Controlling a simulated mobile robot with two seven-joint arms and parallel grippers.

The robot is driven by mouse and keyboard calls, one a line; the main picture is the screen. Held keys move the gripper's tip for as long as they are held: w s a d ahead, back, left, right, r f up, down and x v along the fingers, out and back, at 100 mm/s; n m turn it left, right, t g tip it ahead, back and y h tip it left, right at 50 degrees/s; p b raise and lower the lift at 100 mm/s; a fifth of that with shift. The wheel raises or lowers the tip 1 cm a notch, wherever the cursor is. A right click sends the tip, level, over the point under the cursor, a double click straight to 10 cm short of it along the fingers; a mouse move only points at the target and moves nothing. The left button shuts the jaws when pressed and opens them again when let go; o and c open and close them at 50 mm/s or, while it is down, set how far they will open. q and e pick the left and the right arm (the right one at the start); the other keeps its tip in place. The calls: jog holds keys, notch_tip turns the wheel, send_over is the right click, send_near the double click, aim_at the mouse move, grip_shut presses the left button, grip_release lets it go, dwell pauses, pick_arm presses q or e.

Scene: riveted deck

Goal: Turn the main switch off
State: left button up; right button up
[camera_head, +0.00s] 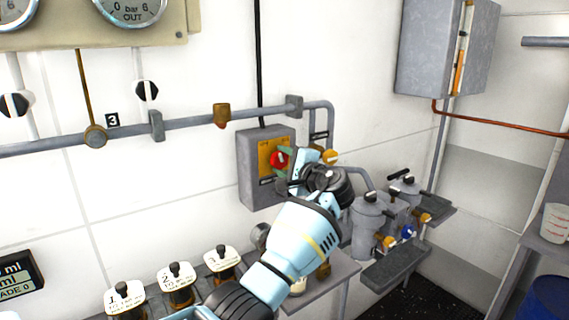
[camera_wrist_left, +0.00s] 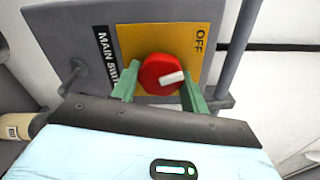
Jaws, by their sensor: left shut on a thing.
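The main switch is a red round knob (camera_head: 278,159) on a yellow plate (camera_head: 265,150), set in a grey box (camera_head: 250,175) on the white wall. In the left wrist view the red knob (camera_wrist_left: 160,72) sits between the two green fingers of my left gripper (camera_wrist_left: 160,88), which is shut on it. The knob's white mark points right and slightly up in that view; the word OFF (camera_wrist_left: 199,40) is above and right of it. In the head view my left gripper (camera_head: 287,163) covers part of the plate. My right gripper is out of view.
A grey pipe (camera_head: 190,122) runs along the wall above left. Grey canisters with valves (camera_head: 370,215) stand to the right of my arm. Several numbered black knobs (camera_head: 175,270) line the lower left. A grey cabinet (camera_head: 425,50) hangs at the upper right.

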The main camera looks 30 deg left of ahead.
pick_arm(q)
jog(key=n+b, duration=0.1)
jog(key=n, duration=0.2)
jog(key=shift+n, duration=0.9)
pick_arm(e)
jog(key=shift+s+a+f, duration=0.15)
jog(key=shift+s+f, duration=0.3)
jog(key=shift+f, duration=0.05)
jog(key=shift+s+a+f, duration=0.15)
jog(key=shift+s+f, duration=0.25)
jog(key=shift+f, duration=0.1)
pick_arm(q)
jog(key=shift+n, duration=0.3)
jog(key=shift+r, duration=0.1)
jog(key=o, duration=1)
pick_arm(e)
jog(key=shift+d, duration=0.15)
pick_arm(q)
jog(key=shift+d, duration=0.1)
jog(key=b+v, duration=0.1)
jog(key=v, duration=0.6)
jog(key=shift+s+d, duration=0.15)
jog(key=shift+d, duration=0.15)
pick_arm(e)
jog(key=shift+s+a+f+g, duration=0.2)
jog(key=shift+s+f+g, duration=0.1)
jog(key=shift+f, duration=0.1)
